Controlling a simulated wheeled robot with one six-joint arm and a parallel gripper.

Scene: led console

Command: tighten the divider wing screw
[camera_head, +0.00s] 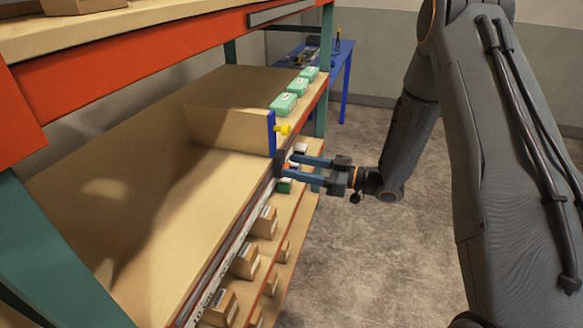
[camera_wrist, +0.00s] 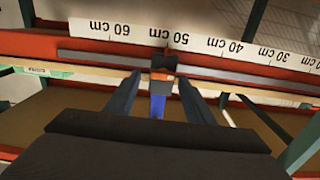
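The yellow wing screw (camera_head: 284,129) sticks out to the right from the blue end bracket (camera_head: 271,134) of the upright tan divider (camera_head: 228,128) on the shelf. I cannot make the screw out in the wrist view. My gripper (camera_head: 288,166) is open at the shelf's front edge, below and apart from the screw. In the wrist view its two fingers (camera_wrist: 161,80) stand either side of a small dark and orange piece (camera_wrist: 160,74) with a blue part (camera_wrist: 158,103) below it. Gaps show on both sides, so nothing is gripped.
A printed centimetre scale (camera_wrist: 205,45) runs along the shelf's front rail, the piece near its 50 mark. Green boxes (camera_head: 283,103) stand behind the divider. Small cartons (camera_head: 244,261) line the shelf below. A blue table (camera_head: 347,72) is at the back. The floor right is clear.

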